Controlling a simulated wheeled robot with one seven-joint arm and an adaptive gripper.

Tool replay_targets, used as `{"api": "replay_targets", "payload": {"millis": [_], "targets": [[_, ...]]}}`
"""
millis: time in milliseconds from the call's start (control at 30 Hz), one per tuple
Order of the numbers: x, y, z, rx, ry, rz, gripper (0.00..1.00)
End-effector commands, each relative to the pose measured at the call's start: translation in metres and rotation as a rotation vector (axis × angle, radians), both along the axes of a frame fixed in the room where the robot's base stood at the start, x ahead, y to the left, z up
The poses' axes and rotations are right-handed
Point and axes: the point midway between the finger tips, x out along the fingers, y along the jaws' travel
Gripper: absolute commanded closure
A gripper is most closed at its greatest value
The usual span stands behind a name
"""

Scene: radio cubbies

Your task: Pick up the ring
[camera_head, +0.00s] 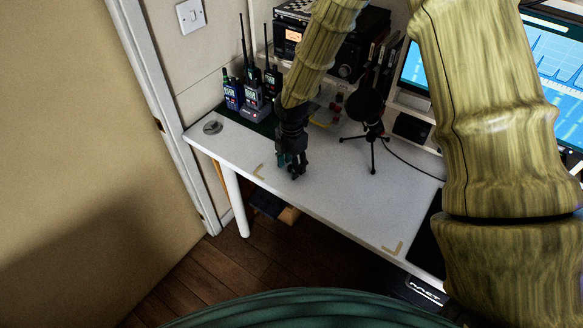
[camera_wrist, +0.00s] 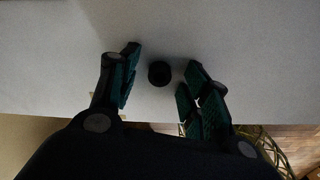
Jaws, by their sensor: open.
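A small dark round piece (camera_wrist: 159,73), which I take for the ring, is on the white desk in the wrist view. It shows between my two fingers, near their tips; no hole can be made out. My gripper (camera_wrist: 163,62) is open, with a finger on each side of it and a visible gap to both. In the head view my gripper (camera_head: 293,170) points down over the desk near its front edge. I cannot make out the ring apart from the dark gripper there.
The white desk (camera_head: 335,205) has tan corner marks and clear room to the right. Handheld radios (camera_head: 255,98) stand behind left; a small tripod (camera_head: 372,135) stands behind right. A grey disc (camera_head: 212,127) lies at the left corner. A wall and door frame (camera_head: 165,130) flank the left.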

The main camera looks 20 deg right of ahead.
Motion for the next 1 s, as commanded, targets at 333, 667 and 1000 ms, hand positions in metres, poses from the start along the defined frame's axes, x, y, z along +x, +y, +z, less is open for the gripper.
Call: {"api": "replay_targets", "payload": {"millis": [333,667,1000], "targets": [[0.000,0.000,0.000,0.000,0.000,0.000,0.82],[0.000,0.000,0.000,0.000,0.000,0.000,0.96],[0.000,0.000,0.016,0.002,-0.001,-0.001,0.96]]}}
